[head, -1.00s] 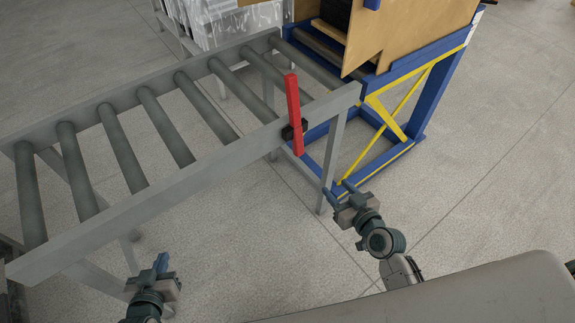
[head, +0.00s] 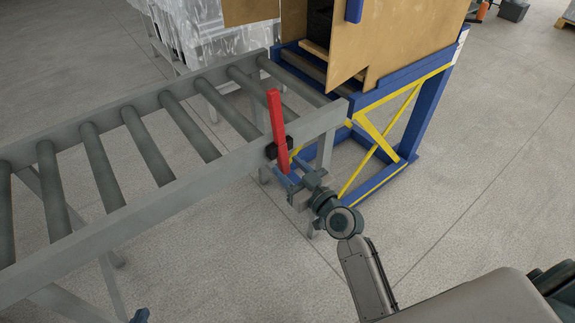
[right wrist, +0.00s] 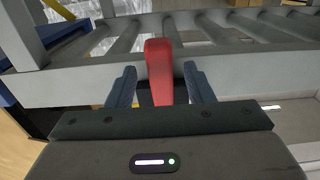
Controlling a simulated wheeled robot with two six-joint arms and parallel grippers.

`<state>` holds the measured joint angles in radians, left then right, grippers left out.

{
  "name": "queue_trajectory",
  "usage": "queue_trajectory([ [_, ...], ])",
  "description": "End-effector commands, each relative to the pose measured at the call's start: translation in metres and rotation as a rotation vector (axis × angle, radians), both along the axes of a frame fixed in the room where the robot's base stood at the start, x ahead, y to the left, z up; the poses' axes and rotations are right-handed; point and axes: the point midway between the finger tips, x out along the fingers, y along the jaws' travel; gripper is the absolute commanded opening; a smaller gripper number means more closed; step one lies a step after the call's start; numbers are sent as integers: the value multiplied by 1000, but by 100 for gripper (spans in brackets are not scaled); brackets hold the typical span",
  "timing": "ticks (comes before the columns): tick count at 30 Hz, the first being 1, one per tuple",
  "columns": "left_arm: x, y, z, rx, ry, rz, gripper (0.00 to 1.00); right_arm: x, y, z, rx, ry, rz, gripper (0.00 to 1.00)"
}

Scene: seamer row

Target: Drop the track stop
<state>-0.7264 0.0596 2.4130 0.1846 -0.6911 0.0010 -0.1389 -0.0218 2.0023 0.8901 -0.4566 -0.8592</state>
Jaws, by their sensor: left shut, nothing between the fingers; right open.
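The track stop is a red bar (head: 277,130) standing upright at the near side rail of the roller conveyor (head: 190,192), at a black pivot block (head: 271,150). Its upper part rises above the rail. My right gripper (head: 287,182) is open at the bar's lower end, just outside the rail. In the right wrist view the red bar (right wrist: 160,72) stands between the two open fingers (right wrist: 161,88), with a gap showing on each side. My left gripper (head: 140,316) shows only as a tip at the bottom edge, away from the conveyor.
A blue and yellow frame (head: 400,90) with brown panels (head: 410,40) stands at the conveyor's right end. Wrapped goods (head: 215,30) stand behind the conveyor. The rollers near the stop are empty.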

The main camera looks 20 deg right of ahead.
Motion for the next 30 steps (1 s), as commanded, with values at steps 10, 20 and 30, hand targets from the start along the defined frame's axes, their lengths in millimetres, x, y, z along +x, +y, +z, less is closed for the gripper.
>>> queue_trajectory([
  [10,-5,-1,-5,-2,30,-3,0,11,4,0,0,1,0,47],
  [20,-5,-1,-4,-2,28,-3,0,11,4,0,0,1,0,0],
  [30,-9,-1,-6,1,65,-8,0,11,4,1,-3,6,0,0],
])
